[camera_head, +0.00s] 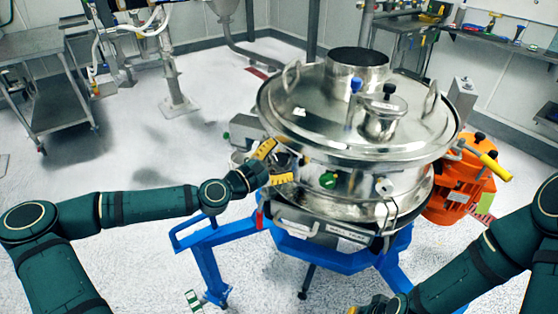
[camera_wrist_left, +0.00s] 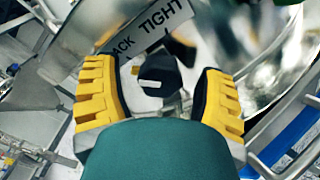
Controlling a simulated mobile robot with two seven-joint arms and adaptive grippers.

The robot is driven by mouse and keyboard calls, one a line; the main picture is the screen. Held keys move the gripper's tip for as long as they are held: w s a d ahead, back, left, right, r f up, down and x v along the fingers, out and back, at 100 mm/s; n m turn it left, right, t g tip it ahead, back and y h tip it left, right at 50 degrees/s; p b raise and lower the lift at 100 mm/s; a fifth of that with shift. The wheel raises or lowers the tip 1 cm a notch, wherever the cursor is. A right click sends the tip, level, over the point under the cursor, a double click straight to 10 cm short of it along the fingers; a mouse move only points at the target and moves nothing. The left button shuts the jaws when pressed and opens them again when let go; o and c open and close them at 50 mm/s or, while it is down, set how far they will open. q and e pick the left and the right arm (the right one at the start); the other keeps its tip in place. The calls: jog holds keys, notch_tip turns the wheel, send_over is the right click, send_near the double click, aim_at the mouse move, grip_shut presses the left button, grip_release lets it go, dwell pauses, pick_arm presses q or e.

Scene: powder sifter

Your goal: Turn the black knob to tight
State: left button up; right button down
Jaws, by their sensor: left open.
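The black knob (camera_wrist_left: 159,75) shows in the left wrist view below a white label (camera_wrist_left: 150,28) with the word TIGHT and part of another word. My left gripper (camera_wrist_left: 160,95) is open, with one yellow finger on each side of the knob and gaps between. In the head view my left gripper (camera_head: 274,164) is at the left side of the steel sifter (camera_head: 345,125), where I cannot make out the knob. My right gripper (camera_head: 372,307) is only partly in view at the bottom edge; its jaws cannot be judged.
The sifter stands on a blue frame (camera_head: 208,270). An orange motor (camera_head: 458,190) is at its right. A black-topped fitting (camera_head: 388,92) and a blue knob (camera_head: 356,84) are on the lid. A steel cart (camera_head: 45,85) stands far left.

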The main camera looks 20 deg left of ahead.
pick_arm(q)
jog(key=c, duration=1.2)
jog(key=shift+m, duration=0.4)
jog(key=m, duration=0.3)
jog(key=shift+m, duration=0.4)
jog(key=m, duration=0.4)
jog(key=shift+a+m, duration=0.1)
jog(key=shift+m, duration=0.2)
jog(key=m+b, duration=0.1)
jog(key=m, duration=0.3)
jog(key=shift+r+m, duration=0.15)
jog(key=shift+m, duration=0.15)
jog(key=shift+w+r+m, duration=0.1)
jog(key=shift+r+m, duration=0.05)
jog(key=shift+m, duration=2.05)
